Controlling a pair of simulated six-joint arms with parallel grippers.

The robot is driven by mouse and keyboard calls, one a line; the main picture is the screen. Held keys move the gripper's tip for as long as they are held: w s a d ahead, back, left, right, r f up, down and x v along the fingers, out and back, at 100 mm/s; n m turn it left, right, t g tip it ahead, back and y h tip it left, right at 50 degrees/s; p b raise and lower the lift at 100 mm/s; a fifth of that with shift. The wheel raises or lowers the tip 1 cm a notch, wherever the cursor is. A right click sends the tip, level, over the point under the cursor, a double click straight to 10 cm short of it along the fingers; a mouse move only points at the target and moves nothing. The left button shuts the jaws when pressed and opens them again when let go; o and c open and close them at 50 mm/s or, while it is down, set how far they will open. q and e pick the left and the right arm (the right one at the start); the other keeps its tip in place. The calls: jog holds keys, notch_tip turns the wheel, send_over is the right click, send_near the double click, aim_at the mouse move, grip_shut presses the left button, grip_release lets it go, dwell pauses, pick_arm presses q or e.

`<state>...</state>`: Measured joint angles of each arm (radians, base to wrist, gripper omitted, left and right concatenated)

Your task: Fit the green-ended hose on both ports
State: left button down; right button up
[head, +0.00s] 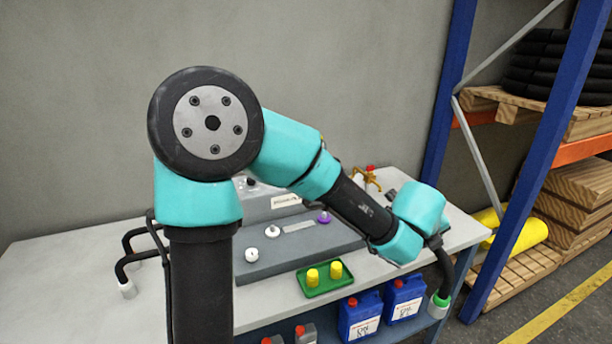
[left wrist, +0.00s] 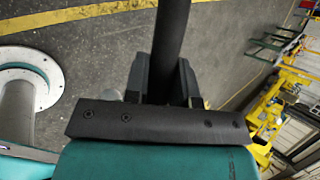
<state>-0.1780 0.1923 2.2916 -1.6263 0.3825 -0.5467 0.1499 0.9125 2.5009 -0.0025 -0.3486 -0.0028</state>
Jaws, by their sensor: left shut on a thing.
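My left arm reaches across the table to its right edge. My left gripper (head: 434,241) is shut on a black hose (head: 445,268) whose green end (head: 440,301) hangs down past the table edge, beside the blue jugs. The hose's other end does not show. The left wrist view shows the black hose (left wrist: 171,35) between the two dark fingers, with floor beyond. On the grey block (head: 290,258) on the table stand white fittings (head: 272,230) and a purple fitting (head: 323,217), which look like ports. My arm hides part of the block. My right gripper is not seen.
A green tray (head: 313,289) with two yellow caps lies at the table's front. Blue jugs (head: 360,315) stand below. A black hose with a white end (head: 127,290) lies at left. A brass tap (head: 369,181) is at the back; a blue-framed rack (head: 530,180) stands right.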

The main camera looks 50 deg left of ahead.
pick_arm(q)
jog(key=w+a+n+g+y, duration=0.1)
jog(key=w+a+n+y, duration=0.15)
jog(key=a, duration=0.55)
jog(key=w+a+n+g+y, duration=0.1)
jog(key=a+n+y, duration=0.1)
jog(key=a+n, duration=0.35)
jog(key=w+a+n+g+y, duration=0.1)
jog(key=w+a+n+y, duration=0.1)
jog(key=a, duration=0.7)
jog(key=s+a+n+g, duration=0.3)
jog(key=a+n, duration=0.2)
jog(key=a, duration=0.5)
jog(key=s+a+n+g+y, duration=0.1)
jog(key=s+a+n+g, duration=0.3)
jog(key=a, duration=0.7)
jog(key=shift+r+n, duration=0.2)
jog(key=shift+n, duration=0.8)
jog(key=shift+w+f, duration=0.1)
jog(key=shift+f, duration=0.05)
